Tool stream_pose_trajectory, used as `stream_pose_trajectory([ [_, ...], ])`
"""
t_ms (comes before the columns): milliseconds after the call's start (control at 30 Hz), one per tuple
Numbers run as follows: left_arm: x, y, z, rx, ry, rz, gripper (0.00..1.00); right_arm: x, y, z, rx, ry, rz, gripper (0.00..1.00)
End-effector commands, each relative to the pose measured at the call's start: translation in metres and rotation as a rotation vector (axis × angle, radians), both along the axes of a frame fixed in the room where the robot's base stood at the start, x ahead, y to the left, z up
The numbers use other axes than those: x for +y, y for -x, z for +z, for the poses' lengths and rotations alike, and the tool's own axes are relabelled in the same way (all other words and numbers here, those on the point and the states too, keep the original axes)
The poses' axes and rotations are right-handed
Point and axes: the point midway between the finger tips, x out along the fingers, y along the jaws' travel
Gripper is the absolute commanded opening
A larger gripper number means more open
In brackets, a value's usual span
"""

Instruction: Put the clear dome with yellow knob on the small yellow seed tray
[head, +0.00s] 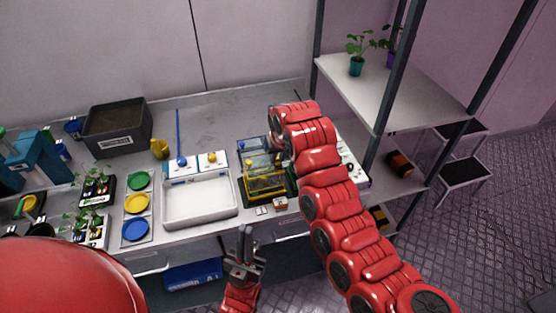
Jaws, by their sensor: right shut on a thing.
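The small yellow seed tray (268,194) stands near the front edge of the bench, right of the white basin. The clear dome (264,178) shows as a see-through box at the tray's top; I cannot tell whether it rests on the tray or hangs just above it. My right gripper (281,154) reaches down over the dome's back right part, mostly hidden by my own wrist, and is shut on the dome's knob. My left gripper (245,240) is apart from both, in front of the bench, fingers up; its gap is unclear.
A blue-framed clear box (252,149) stands just behind the tray. The white basin (201,219) lies to the left, with green, yellow and blue discs (136,203) beyond it. A dark soil bin (117,128) is at the back left. A shelf rack (400,92) stands right.

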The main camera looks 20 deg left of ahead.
Motion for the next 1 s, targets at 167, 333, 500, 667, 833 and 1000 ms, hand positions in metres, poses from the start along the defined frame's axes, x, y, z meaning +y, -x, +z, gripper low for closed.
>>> stream_pose_trajectory([
  [167, 0.0, 0.0, 0.005, 0.0, 0.0, 0.0, 0.0, 0.001, -0.007, -0.001, 0.006, -0.003, -0.003, 0.0],
  [333, 0.0, 0.0, 0.019, 0.0, 0.0, 0.0, 0.0, 0.001, -0.006, -0.014, 0.011, -0.002, -0.003, 0.0],
  [500, 0.0, 0.0, 0.029, 0.0, 0.0, 0.0, 0.0, 0.001, -0.006, -0.037, 0.01, 0.0, -0.003, 0.0],
  [667, 0.0, 0.0, 0.026, 0.0, 0.0, 0.0, 0.0, 0.001, -0.006, -0.039, 0.009, 0.0, -0.002, 0.2],
  [833, 0.0, 0.0, 0.026, 0.0, 0.0, 0.0, 0.0, 0.001, -0.006, -0.039, 0.008, -0.001, -0.002, 0.49],
  [1000, 0.0, 0.0, 0.026, 0.0, 0.0, 0.0, 0.0, 0.002, -0.007, -0.038, 0.006, -0.002, -0.002, 0.49],
])
